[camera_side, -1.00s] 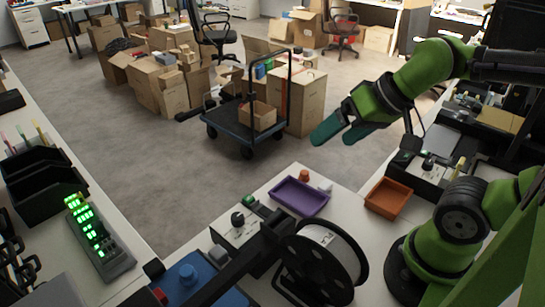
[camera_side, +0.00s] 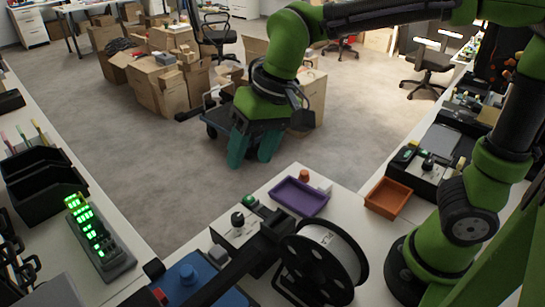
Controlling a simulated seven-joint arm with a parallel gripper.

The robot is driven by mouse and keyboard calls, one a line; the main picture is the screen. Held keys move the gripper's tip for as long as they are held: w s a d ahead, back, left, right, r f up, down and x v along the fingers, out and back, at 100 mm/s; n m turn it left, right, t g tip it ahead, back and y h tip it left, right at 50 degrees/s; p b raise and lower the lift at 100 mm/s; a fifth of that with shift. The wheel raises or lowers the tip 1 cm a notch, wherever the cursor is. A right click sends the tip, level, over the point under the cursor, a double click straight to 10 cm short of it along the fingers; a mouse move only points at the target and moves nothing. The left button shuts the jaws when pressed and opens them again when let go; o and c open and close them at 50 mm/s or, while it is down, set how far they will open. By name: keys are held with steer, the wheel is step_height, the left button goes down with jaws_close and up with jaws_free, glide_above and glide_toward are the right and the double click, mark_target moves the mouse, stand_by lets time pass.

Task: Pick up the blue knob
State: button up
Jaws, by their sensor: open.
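The blue knob (camera_side: 187,273) is a small round piece standing on a blue panel (camera_side: 222,298) at the lower left of the side view. My gripper (camera_side: 250,162) is in the upper middle, with its two teal fingers pointing down and a gap between them. It is open and I see nothing between the fingers. It appears above and well apart from the knob, up and to the right of it in the picture. The knob's top and side show and nothing covers it.
A large black reel (camera_side: 300,272), a purple tray (camera_side: 299,197), an orange tray (camera_side: 389,197) and a control box (camera_side: 236,232) with a black knob stand on the white table. A dark bar crosses near the blue panel. Cartons (camera_side: 170,85) stand on the floor behind.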

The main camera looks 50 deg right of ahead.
steer(key=w+a+f+m+g+h, duration=0.2)
steer(key=w+a+m+g, duration=0.1)
steer(key=a, duration=1.1)
steer(key=m, duration=0.4)
glide_above(186, 270)
steer(key=w+d, duration=0.1)
step_height(186, 270, down, 8)
steer(key=shift+s+a+f, duration=0.15)
steer(key=shift+f, duration=0.8)
steer(key=shift+s+a+f, duration=0.15)
steer(key=shift+f, duration=0.85)
steer(key=shift+s+a+f, duration=0.15)
steer(key=shift+f, duration=0.8)
jaws_close()
